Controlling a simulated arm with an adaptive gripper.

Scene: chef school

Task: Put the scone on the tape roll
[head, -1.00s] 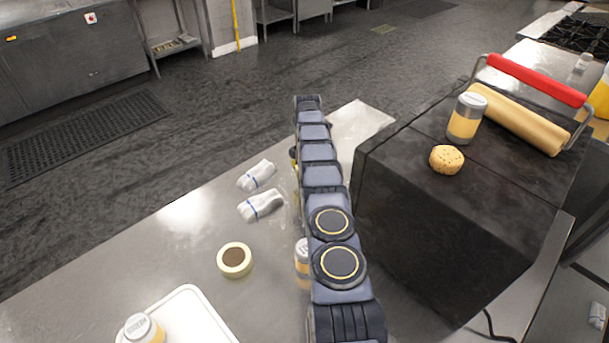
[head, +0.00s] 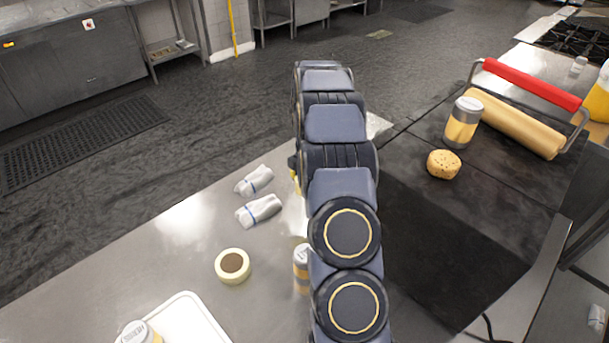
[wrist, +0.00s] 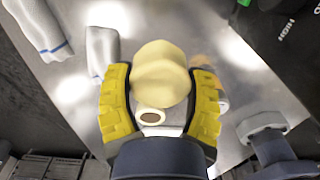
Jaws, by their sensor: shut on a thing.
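The scone (wrist: 160,65) is a pale yellow, smooth round piece in the wrist view. My gripper (wrist: 161,82) has its yellow fingers on either side of it, shut on it. In the head view the tape roll (head: 233,266) lies flat on the metal table, cream with a brown centre. There my arm hides the scone and nearly all of my gripper; only a bit of yellow shows at the arm's left edge.
Two white cloth rolls (head: 257,195) lie behind the tape roll. A jar (head: 301,270) stands right of it, beside my arm. A white tray (head: 190,318) and another jar are in front. A black box (head: 430,230) at right bears a speckled round bun (head: 444,164), jar and rolling pin.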

